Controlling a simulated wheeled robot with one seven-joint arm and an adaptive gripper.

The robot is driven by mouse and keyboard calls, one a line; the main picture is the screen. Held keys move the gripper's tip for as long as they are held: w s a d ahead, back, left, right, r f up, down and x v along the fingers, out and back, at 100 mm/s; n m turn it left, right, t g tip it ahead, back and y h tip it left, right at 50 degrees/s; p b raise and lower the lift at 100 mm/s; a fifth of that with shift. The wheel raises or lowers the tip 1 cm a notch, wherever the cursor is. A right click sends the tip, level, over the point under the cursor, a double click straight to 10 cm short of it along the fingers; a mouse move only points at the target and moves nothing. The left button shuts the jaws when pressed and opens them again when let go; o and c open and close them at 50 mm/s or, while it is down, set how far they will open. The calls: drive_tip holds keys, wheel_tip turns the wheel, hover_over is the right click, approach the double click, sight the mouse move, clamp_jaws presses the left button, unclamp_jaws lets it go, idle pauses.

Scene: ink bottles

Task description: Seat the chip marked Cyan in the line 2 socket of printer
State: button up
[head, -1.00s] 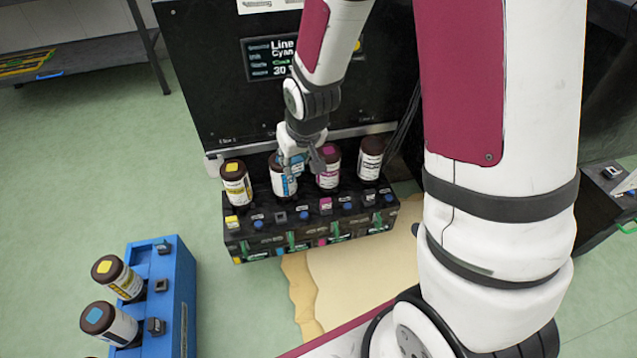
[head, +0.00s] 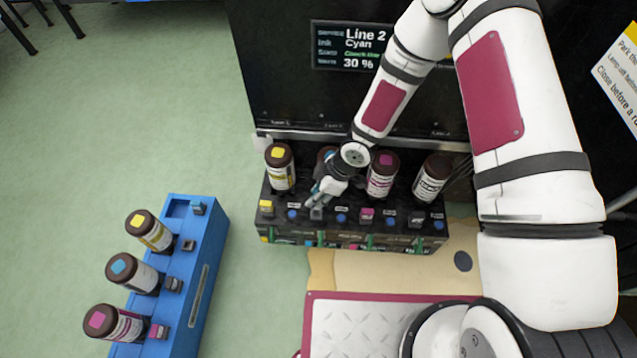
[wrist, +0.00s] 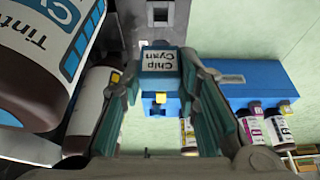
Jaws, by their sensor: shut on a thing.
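The chip marked Cyan (wrist: 160,62) is between the two fingers of my gripper (wrist: 164,85) in the wrist view, its label readable. In the head view my gripper (head: 320,200) is low over the ink station (head: 345,240), in front of the line 2 bottle (head: 326,153), around the line 2 socket (head: 316,214). The arm mostly hides that bottle, and the fingers partly cover the socket. A dark square opening in a grey block (wrist: 160,14) shows above the chip in the wrist view. I cannot tell whether the chip touches the socket.
Yellow (head: 280,168), magenta (head: 382,176) and black-ink (head: 432,179) bottles stand close on either side. The printer screen (head: 350,46) reads Line 2 Cyan, 30 %. A blue rack (head: 200,260) with several bottles stands at left. Green floor between is clear.

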drive_tip(key=shift+a+f+b, duration=0.15)
drive_tip(key=shift+f+b, duration=2)
drive_tip(key=shift+f, duration=0.5)
drive_tip(key=shift+f, duration=0.15)
drive_tip(key=shift+f+b, duration=0.3)
drive_tip(key=shift+b, duration=0.1)
drive_tip(key=shift+f+b, duration=0.4)
drive_tip(key=shift+f, duration=0.1)
drive_tip(key=o, duration=1)
drive_tip(key=shift+r, duration=0.2)
